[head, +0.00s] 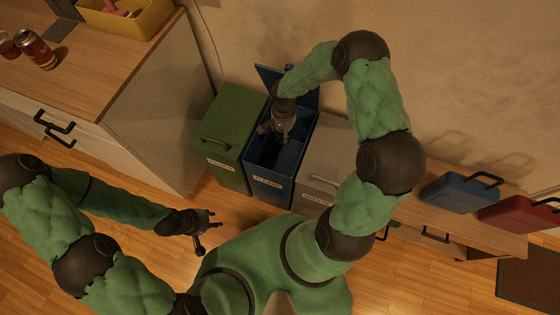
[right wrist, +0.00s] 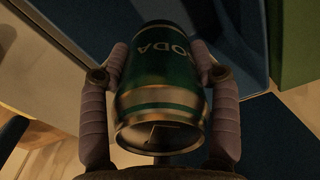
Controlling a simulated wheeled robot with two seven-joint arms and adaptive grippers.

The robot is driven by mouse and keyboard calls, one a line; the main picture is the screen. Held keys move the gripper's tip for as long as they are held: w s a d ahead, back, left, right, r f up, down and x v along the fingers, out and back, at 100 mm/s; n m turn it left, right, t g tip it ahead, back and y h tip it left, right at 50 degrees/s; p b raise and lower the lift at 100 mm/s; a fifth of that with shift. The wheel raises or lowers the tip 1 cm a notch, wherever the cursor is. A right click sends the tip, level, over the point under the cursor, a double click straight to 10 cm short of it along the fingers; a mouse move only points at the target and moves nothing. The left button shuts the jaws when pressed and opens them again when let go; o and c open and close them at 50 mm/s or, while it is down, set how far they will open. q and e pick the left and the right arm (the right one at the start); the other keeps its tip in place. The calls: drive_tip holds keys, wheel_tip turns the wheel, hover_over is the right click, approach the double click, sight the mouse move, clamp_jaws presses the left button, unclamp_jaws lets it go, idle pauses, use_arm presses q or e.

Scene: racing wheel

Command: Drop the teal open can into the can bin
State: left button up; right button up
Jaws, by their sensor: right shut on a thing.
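The teal open can (right wrist: 160,80), marked "SODA", is between the fingers of my right gripper (right wrist: 162,85) in the right wrist view. Its end with the opening faces the camera. The right gripper is shut on it, and in the head view this gripper (head: 272,131) is over the open blue bin (head: 272,186). The can is hidden or too dark to make out in the head view. The blue bin's lid (head: 268,76) stands raised at the back. My left gripper (head: 208,232) is empty, with its fingers apart, above the floor at the lower left.
A closed green bin (head: 222,130) stands left of the blue bin and a grey bin (head: 322,160) right of it. Cans (head: 36,50) and a yellow box (head: 125,20) are on the left counter. Blue and red cases (head: 458,192) (head: 518,214) sit on the right cabinet.

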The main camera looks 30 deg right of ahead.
drive_tip(key=o, duration=0.9)
wheel_tip(320, 180, up, 8)
drive_tip(key=shift+f, duration=0.25)
